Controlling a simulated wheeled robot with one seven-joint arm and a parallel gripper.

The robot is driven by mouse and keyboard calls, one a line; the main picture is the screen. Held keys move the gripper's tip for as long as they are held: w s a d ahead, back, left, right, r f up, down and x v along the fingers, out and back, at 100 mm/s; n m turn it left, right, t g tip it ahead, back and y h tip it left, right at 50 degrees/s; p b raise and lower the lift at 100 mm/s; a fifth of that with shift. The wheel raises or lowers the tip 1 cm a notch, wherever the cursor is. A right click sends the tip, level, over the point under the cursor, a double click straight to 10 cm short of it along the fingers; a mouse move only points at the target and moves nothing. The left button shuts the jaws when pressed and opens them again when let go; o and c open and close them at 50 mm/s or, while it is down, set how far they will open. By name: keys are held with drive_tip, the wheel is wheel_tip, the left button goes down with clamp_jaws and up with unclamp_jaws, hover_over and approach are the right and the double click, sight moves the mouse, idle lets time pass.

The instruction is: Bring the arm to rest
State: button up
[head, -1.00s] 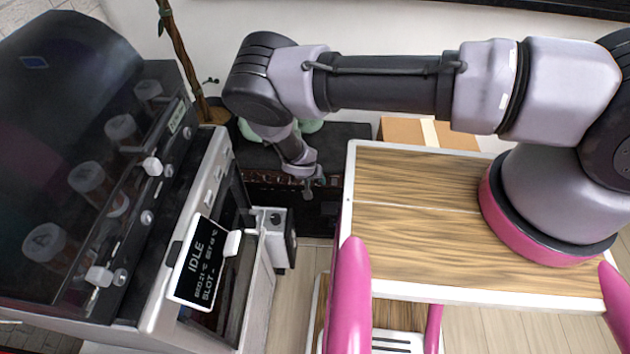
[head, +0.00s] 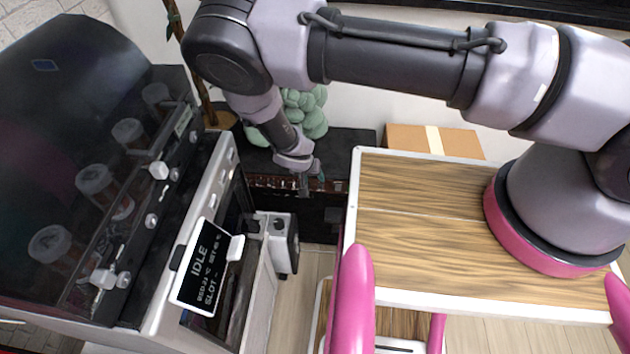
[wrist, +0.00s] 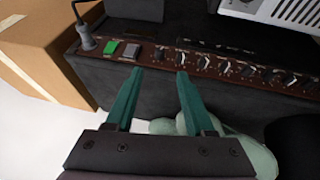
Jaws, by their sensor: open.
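My arm reaches from its pink-ringed base at the right of the head view across to the left, then bends down. My gripper (head: 311,184) hangs in the gap between the machine and the wooden-topped cart, in front of a dark box with a brown control strip. In the wrist view my gripper (wrist: 158,75) shows two green fingers apart with nothing between them. Beyond them is the brown strip (wrist: 215,65) with switches and knobs. The fingertips are small and partly unclear in the head view.
The machine (head: 180,200) with an IDLE display (head: 203,268) stands at left. The wooden-topped cart (head: 420,240) is at right. A cardboard box (head: 432,141) and a green rounded plush-like thing (head: 305,112) are behind. A grey-white unit (head: 278,240) stands beside the machine.

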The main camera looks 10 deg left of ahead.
drive_tip(key=shift+r, duration=0.15)
idle(0.3)
drive_tip(key=w+d+r+m+g+y, duration=0.1)
drive_tip(key=w+r, duration=0.3)
drive_tip(key=r, duration=0.6)
drive_tip(key=w+d+r+m, duration=0.15)
drive_tip(key=w+r, duration=0.25)
drive_tip(key=r, duration=0.6)
drive_tip(key=w+d+r+m+g+y, duration=0.1)
drive_tip(key=w+r, duration=0.2)
drive_tip(key=r, duration=0.7)
drive_tip(key=w+d+r+y, duration=0.1)
drive_tip(key=d+r, duration=0.3)
drive_tip(key=r, duration=0.3)
drive_tip(key=w+d+r, duration=0.1)
drive_tip(key=d+r, duration=0.3)
drive_tip(key=r, duration=0.2)
drive_tip(key=s+d+r+m+t+y, duration=0.1)
drive_tip(key=s+d+r, duration=0.1)
drive_tip(key=d+r, duration=0.6)
drive_tip(key=s+d+r+m+t, duration=0.1)
drive_tip(key=s+d+r, duration=0.3)
drive_tip(key=r, duration=0.5)
drive_tip(key=s+d+r+t, duration=0.2)
drive_tip(key=s+d+r, duration=0.6)
drive_tip(key=s+d, duration=0.3)
drive_tip(key=s, duration=0.2)
drive_tip(key=shift+s+d+r+n+t, duration=0.3)
drive_tip(key=shift+s+d+r+n, duration=0.05)
drive_tip(key=shift+s+d, duration=0.05)
